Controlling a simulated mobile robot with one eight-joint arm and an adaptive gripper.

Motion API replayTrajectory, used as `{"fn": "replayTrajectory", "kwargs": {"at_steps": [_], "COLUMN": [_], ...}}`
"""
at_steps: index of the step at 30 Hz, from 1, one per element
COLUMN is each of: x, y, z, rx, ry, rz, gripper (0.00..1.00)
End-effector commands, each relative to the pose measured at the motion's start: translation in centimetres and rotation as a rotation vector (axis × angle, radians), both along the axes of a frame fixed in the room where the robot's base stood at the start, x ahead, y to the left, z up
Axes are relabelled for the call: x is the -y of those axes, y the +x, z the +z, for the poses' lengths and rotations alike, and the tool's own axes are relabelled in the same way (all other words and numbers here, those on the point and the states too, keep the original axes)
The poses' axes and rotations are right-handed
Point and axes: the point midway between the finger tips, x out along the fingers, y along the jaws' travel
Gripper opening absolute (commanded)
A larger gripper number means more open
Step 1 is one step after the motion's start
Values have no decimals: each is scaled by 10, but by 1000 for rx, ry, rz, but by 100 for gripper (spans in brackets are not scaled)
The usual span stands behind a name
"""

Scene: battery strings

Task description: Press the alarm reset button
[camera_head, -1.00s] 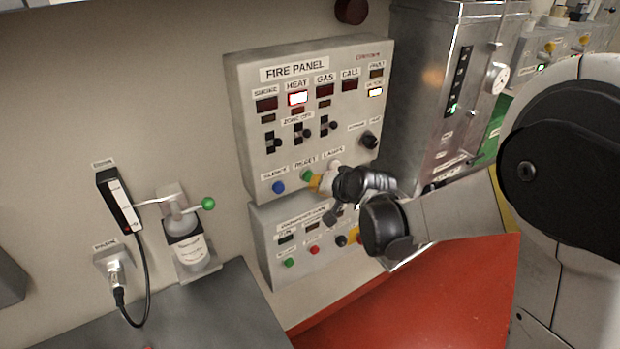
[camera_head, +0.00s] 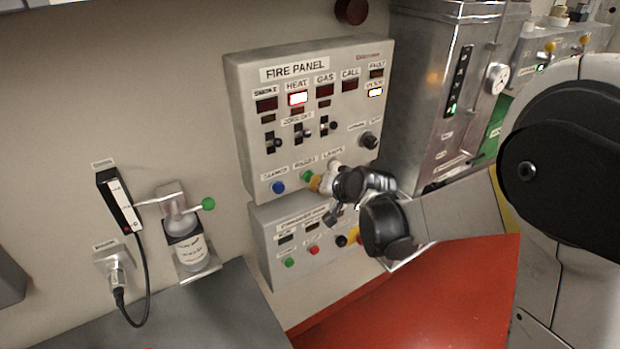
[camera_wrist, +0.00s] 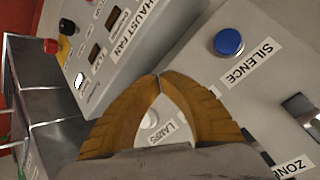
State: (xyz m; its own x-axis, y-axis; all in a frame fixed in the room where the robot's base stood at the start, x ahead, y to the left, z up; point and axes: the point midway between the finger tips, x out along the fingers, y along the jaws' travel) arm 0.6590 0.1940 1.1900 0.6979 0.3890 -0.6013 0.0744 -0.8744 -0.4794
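The fire panel (camera_head: 238,120) is a grey wall box with a lit red HEAT window. Along its lower edge are a blue SILENCE button (camera_head: 278,187) and a green button (camera_head: 308,175) under the label that reads as RESET. My gripper (camera_head: 315,184) is at the green button's lower right, partly covering it. In the wrist view, my gripper's orange fingers (camera_wrist: 160,78) meet at the tips, with nothing seen held. The blue button (camera_wrist: 229,41) is beyond them, and a white button (camera_wrist: 151,120) by the LAMPS label shows between them. The green button is hidden there; contact cannot be told.
A lower exhaust fan panel (camera_head: 262,243) with green, red, black and other buttons sits just below my gripper. A rotary knob (camera_head: 369,140) and zone switches (camera_head: 298,136) are above. A metal cabinet (camera_head: 425,80) stands to the right.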

Motion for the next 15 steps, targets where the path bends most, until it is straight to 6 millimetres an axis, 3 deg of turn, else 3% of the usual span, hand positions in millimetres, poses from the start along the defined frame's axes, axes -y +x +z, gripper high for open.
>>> {"fn": "replayTrajectory", "kwargs": {"at_steps": [15], "x": [-5], "y": [7], "z": [0], "rx": [0], "ry": [0], "rz": [0], "gripper": [0]}}
